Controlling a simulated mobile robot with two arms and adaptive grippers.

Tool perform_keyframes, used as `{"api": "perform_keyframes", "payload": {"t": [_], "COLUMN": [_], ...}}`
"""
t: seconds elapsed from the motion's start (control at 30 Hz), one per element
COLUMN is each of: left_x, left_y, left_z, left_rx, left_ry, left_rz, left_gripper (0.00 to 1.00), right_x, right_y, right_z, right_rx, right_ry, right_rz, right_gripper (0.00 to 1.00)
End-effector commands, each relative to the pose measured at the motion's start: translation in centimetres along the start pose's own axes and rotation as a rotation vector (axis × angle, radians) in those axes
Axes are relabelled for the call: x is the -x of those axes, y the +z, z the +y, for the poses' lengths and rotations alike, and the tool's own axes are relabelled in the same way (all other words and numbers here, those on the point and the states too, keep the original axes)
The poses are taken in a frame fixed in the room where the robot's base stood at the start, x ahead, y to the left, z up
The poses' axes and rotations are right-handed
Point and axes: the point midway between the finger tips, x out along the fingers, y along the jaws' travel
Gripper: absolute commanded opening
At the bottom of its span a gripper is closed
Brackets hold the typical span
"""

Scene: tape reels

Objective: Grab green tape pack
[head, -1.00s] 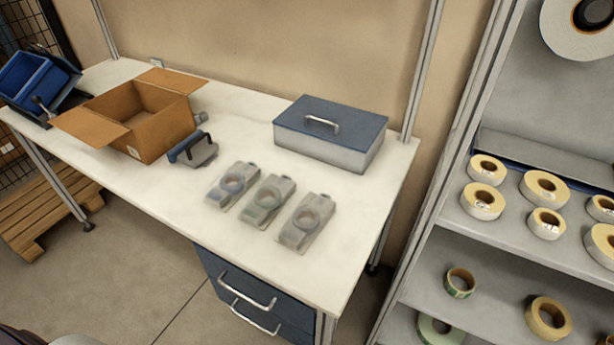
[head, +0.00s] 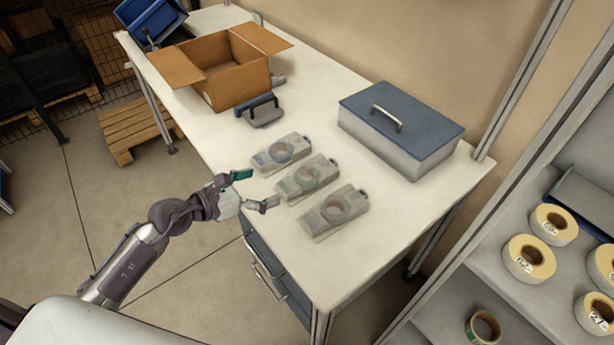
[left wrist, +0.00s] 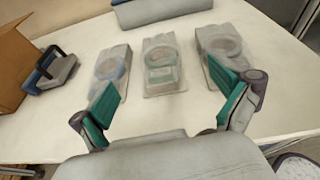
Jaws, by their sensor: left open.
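Three clear tape packs lie in a row on the white table. The green tape pack (head: 308,178) is the middle one; its greenish reel also shows in the left wrist view (left wrist: 162,72). The blue-tinted pack (head: 281,153) is beside it toward the box, and the greyish pack (head: 334,211) is on its other side. My left gripper (head: 252,190) is open and empty at the table's front edge, just short of the packs. In the left wrist view (left wrist: 165,105) its green-padded fingers are spread, with the green pack beyond and between them. My right gripper is not in view.
An open cardboard box (head: 228,84) and a dark-handled tool (head: 263,111) stand farther back on the table (head: 345,290). A blue-lidded case (head: 400,130) is behind the packs. A shelf with tape reels (head: 528,258) is at right.

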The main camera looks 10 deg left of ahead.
Motion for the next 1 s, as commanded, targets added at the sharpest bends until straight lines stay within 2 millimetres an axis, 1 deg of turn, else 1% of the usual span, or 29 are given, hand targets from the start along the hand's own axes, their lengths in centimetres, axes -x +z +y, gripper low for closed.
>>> {"api": "perform_keyframes", "payload": {"t": [0.03,0.13,0.27,0.4,0.5,0.77,0.93,1.0], "left_x": [0.0,-0.6,-2.9,-5.8,-7.3,-9.3,-11.8,-12.8], "left_y": [-0.8,-1.6,-1.6,-1.9,-2.2,-2.3,-2.2,-2.5], "left_z": [0.4,0.8,0.7,0.7,0.8,0.8,1.0,1.1], "left_rx": [-0.043,-0.085,-0.088,-0.085,-0.084,-0.084,-0.082,-0.083], "left_ry": [-0.003,-0.006,-0.009,-0.009,-0.007,-0.008,-0.009,-0.008], "left_rz": [0.043,0.086,0.089,0.088,0.088,0.089,0.087,0.088], "left_gripper": [1.00,1.00,1.00,1.00,1.00,1.00,1.00,1.00], "right_x": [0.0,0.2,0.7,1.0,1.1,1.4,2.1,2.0], "right_y": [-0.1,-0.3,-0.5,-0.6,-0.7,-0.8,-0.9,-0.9], "right_z": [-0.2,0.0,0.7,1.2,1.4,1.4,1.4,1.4], "right_rx": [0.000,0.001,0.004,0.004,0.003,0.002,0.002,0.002], "right_ry": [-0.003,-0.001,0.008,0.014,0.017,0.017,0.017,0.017], "right_rz": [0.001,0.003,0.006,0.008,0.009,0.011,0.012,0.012], "right_gripper": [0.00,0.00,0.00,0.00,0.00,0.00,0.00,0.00]}}
